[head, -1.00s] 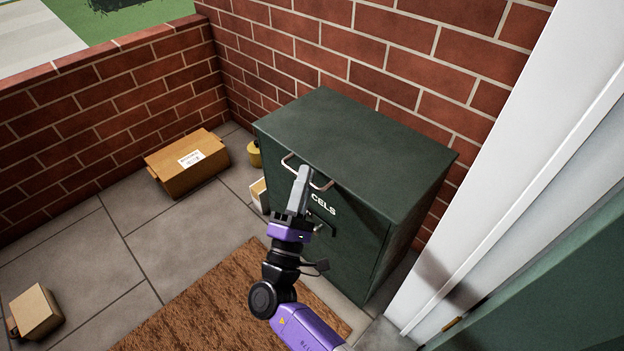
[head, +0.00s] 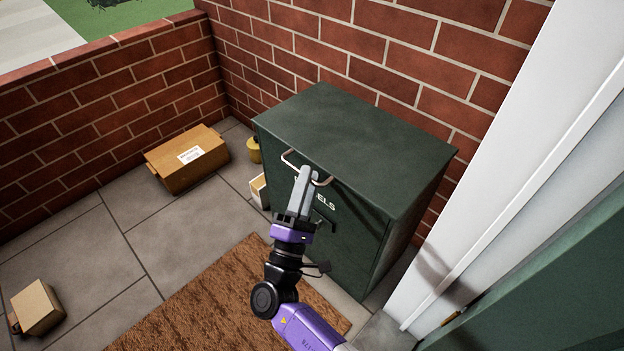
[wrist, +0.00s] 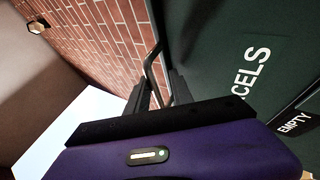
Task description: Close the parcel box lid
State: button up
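The dark green parcel box (head: 345,235) stands against the brick wall, its white lettering partly covered by my gripper. Its lid (head: 355,145) lies across the top and looks down; I see no clear gap, but cannot tell whether it is fully seated. A metal bar handle (head: 289,160) sticks out at the lid's front edge. My gripper (head: 307,172) is at this handle, in front of the box. In the wrist view the handle (wrist: 151,70) passes between my two fingers (wrist: 160,92), which stand apart with space beside the bar.
A cardboard parcel (head: 187,160) lies left of the box, with a yellow object (head: 254,151) and a small carton (head: 259,190) close to the box. Another carton (head: 38,308) is at lower left. A brown doormat (head: 215,310) lies in front; a green door (head: 550,270) is at right.

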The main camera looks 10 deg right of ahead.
jog(key=s+r+p+v, duration=0.1)
jog(key=v, duration=0.6)
jog(key=shift+s+d+f, duration=0.25)
